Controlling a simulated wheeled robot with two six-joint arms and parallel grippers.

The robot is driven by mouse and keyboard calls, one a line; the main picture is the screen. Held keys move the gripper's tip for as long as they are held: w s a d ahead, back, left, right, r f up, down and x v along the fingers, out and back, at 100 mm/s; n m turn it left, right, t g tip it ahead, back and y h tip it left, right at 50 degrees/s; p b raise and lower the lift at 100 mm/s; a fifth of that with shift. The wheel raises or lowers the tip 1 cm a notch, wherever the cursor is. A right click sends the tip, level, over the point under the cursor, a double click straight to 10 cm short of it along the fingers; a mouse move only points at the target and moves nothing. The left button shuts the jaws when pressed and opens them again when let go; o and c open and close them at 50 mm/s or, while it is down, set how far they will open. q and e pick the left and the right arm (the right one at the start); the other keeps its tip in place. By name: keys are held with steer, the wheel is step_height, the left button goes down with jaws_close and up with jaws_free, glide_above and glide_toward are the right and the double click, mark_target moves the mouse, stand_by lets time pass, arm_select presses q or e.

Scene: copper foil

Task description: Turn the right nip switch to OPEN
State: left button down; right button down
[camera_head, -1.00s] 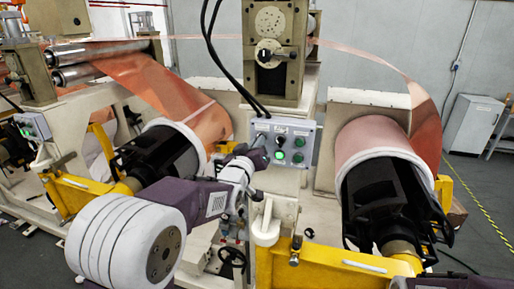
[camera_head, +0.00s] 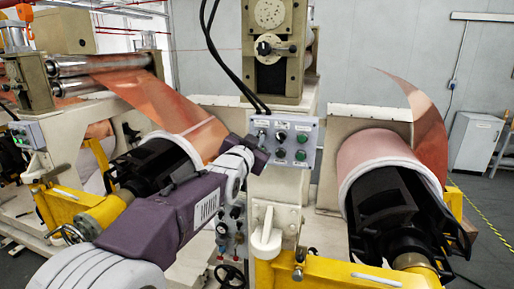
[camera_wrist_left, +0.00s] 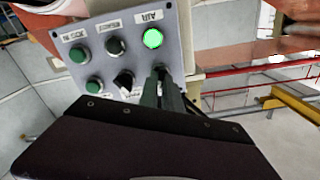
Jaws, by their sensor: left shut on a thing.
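A grey control box (camera_head: 311,145) on the centre post carries black knobs and green buttons. In the left wrist view the box (camera_wrist_left: 62,40) appears upside down, with a lit green button (camera_wrist_left: 152,38) by the AIR label and two black knobs (camera_wrist_left: 124,80). My left gripper (camera_head: 262,147) reaches the left side of the box. In the wrist view its fingers (camera_wrist_left: 162,80) are shut at the panel, in line with the lower row. They are closed on a switch, which they hide. Its label and setting cannot be read. My right gripper is not in view.
Black cables (camera_head: 218,50) hang down to the box top. A roll (camera_head: 375,150) on a black shaft stands at the right, with yellow arms (camera_head: 330,272) below. Copper foil (camera_head: 160,105) runs over the left roll. A pale lever (camera_head: 266,235) and gauges sit below the box.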

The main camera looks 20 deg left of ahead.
arm_select(q)
steer(key=shift+f+m+b, duration=0.3)
steer(key=shift+m+b, duration=0.05)
steer(key=shift+m, duration=0.15)
stand_by(0.3)
steer(key=c, duration=1.5)
jaws_free()
steer(key=shift+c, duration=0.2)
steer(key=shift+w+r, duration=0.1)
steer(key=shift+w, duration=0.05)
steer(key=s+b, duration=0.3)
steer(key=s, duration=0.6)
steer(key=shift+a, duration=0.25)
